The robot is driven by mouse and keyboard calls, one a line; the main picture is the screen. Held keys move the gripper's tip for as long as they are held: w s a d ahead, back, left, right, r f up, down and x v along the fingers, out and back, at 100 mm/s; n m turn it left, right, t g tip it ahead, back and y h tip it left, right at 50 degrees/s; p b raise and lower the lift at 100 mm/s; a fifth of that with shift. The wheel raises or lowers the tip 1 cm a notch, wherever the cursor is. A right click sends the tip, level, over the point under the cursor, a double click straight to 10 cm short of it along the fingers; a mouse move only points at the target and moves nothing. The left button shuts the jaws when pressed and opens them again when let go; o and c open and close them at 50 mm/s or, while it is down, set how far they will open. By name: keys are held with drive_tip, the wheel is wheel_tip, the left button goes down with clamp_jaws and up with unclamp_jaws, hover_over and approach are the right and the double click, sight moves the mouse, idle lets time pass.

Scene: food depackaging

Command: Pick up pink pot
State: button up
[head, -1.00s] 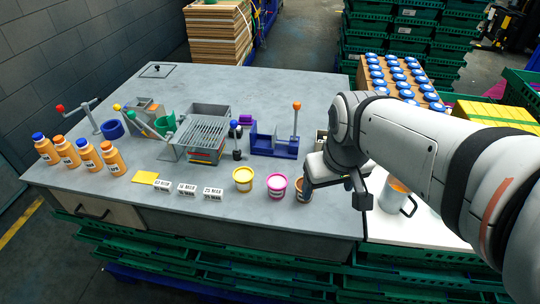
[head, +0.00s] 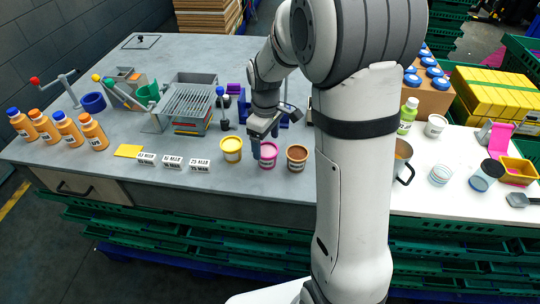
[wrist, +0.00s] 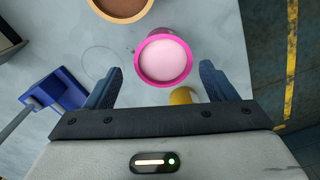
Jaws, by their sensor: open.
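The pink pot (head: 268,158) stands upright on the grey table near its front edge, between a yellow pot (head: 231,150) and a brown pot (head: 297,158). My gripper (head: 265,137) is just behind and above it in the head view. In the wrist view the pink pot (wrist: 164,60) shows a pink rim and pale pink contents. It lies just beyond the two fingertips (wrist: 160,78), roughly centred between them. The jaws are open and empty. The yellow pot (wrist: 184,96) is partly hidden by my gripper, and the brown pot (wrist: 121,5) is cut off at the top.
White labels (head: 172,162) and a yellow square (head: 129,151) lie to the left. Orange bottles (head: 67,131) stand at the far left. A blue holder (wrist: 60,92) stands near my gripper. A metal mug (head: 402,160) is to the right, on the white table.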

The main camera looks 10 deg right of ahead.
sight(267, 150)
drive_tip(key=f, duration=0.2)
drive_tip(key=s+f+p, duration=0.1)
drive_tip(key=f, duration=0.1)
drive_tip(key=shift+d+f, duration=0.1)
drive_tip(key=shift+f, duration=0.6)
drive_tip(key=c, duration=1)
drive_tip(key=shift+r, duration=0.1)
